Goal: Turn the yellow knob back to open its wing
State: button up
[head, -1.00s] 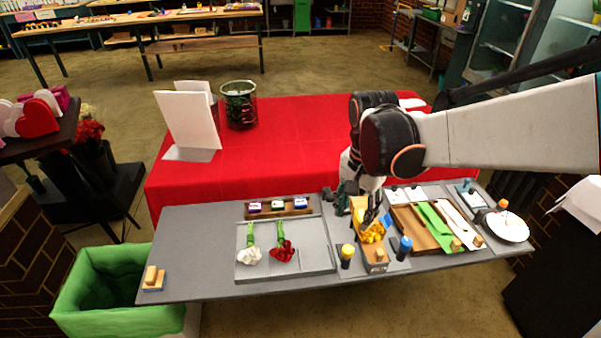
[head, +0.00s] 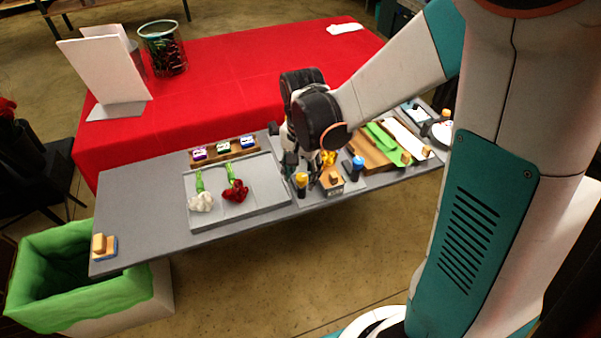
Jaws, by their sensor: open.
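The yellow knob (head: 301,180) stands upright on a dark post at the front of the grey bench, just left of a small wooden box (head: 332,182). Yellow material (head: 328,158) shows at the box's back, partly hidden by my arm. A blue knob (head: 357,163) stands on the box's right side. My gripper (head: 291,163) is open, pointing down just behind and slightly left of the yellow knob. I cannot tell whether it touches the knob. The wing is mostly hidden under my arm, so its position cannot be made out.
A grey tray (head: 262,208) left of the knob holds a white flower (head: 201,202) and a red flower (head: 235,191). A wooden rack of small labelled blocks (head: 224,149) lies behind it. Green and white strips (head: 385,142) lie right. A green-lined bin (head: 75,290) stands at far left.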

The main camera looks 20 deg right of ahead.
jog(key=shift+f, duration=0.15)
jog(key=shift+c, duration=0.2)
jog(key=c, duration=1)
jog(key=shift+c, duration=0.2)
jog(key=n, duration=0.4)
jog(key=shift+n, duration=0.3)
jog(key=n, duration=0.4)
jog(key=shift+n, duration=0.3)
jog(key=n, duration=0.4)
jog(key=shift+n, duration=2.5)
